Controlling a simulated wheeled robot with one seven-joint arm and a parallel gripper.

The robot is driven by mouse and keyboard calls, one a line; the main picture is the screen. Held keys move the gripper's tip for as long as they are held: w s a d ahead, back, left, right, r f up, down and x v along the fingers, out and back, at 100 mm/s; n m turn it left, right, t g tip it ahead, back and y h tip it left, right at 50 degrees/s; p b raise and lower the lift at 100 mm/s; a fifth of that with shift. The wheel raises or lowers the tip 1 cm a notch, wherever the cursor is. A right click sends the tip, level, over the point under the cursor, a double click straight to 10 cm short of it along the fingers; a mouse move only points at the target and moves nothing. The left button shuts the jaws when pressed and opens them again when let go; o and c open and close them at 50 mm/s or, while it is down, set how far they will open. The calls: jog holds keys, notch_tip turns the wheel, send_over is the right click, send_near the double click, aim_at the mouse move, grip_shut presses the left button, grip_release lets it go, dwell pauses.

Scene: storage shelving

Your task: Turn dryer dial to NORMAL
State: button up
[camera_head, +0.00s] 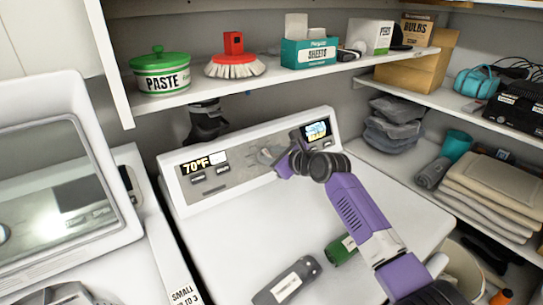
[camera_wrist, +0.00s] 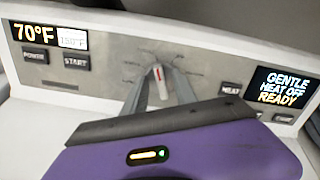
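The dryer (camera_head: 222,245) has a tilted control panel with a dial (camera_wrist: 160,84) in the middle. The dial has a pale pointer with a red mark, pointing roughly upward in the wrist view. The small labels around it are too blurred to read. My gripper (camera_head: 275,156) is at the panel. In the wrist view its two grey fingers (camera_wrist: 161,78) stand on either side of the dial, close to it. I cannot tell whether they press on it. The right display (camera_wrist: 283,88) reads GENTLE, HEAT OFF, READY.
The left display (camera_wrist: 50,37) reads 70°F, above POWER and START buttons. A dark grey object (camera_head: 286,282) and a green bottle (camera_head: 341,249) lie on the dryer top. A shelf above holds a PASTE tin (camera_head: 160,73) and a brush (camera_head: 234,66). A washer (camera_head: 60,170) stands at left.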

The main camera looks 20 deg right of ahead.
jog(key=shift+c, duration=0.2)
grip_shut()
